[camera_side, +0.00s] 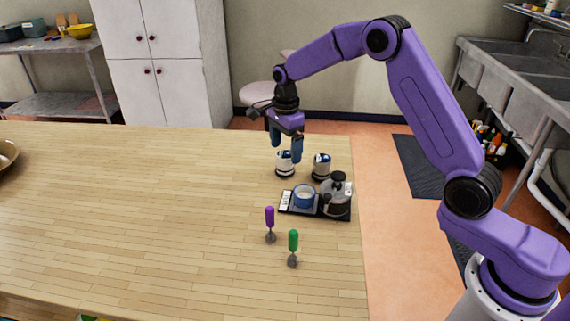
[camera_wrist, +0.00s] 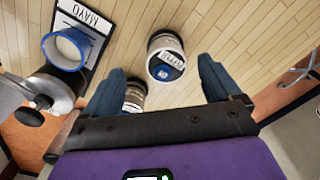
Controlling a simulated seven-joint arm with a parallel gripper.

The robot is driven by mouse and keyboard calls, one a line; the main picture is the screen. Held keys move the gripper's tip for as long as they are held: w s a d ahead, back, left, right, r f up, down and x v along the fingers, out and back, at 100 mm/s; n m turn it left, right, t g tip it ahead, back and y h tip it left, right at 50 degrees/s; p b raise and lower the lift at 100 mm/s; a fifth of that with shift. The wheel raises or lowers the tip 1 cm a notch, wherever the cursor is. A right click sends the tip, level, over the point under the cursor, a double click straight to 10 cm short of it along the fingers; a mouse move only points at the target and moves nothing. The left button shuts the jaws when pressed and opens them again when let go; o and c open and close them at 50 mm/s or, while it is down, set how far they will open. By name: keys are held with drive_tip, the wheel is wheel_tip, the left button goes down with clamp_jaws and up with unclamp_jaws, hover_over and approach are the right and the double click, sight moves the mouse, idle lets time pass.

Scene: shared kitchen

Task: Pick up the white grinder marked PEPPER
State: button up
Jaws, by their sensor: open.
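Two squat grinders with dark bands and blue-and-white tops stand upright near the table's far right edge. The left grinder (camera_side: 285,168) is white; it shows ahead between the fingertips in the wrist view (camera_wrist: 166,58), with lettering on its top too unclear to read. The right grinder (camera_side: 321,168) is partly hidden behind my gripper in the wrist view (camera_wrist: 134,96). I cannot tell which is marked PEPPER. My gripper (camera_side: 286,152) is open and empty, pointing down just above the left grinder. Its blue fingers also show in the wrist view (camera_wrist: 160,75).
A black tray (camera_side: 318,213) labelled MAYO (camera_wrist: 83,17) holds a blue cup (camera_side: 304,196) and a glass pot (camera_side: 338,193), close to the grinders. Purple-handled (camera_side: 269,217) and green-handled (camera_side: 293,241) utensils stand nearer the front. The table's left side is mostly clear.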

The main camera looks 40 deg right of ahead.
sight(285, 154)
drive_tip(key=shift+w+d+f, duration=0.1)
drive_tip(key=shift+w+f, duration=0.1)
drive_tip(key=shift+f, duration=1.45)
drive_tip(key=shift+w+d+f, duration=0.1)
drive_tip(key=shift+w+f, duration=0.05)
drive_tip(key=shift+f, duration=1.5)
drive_tip(key=c, duration=1.4)
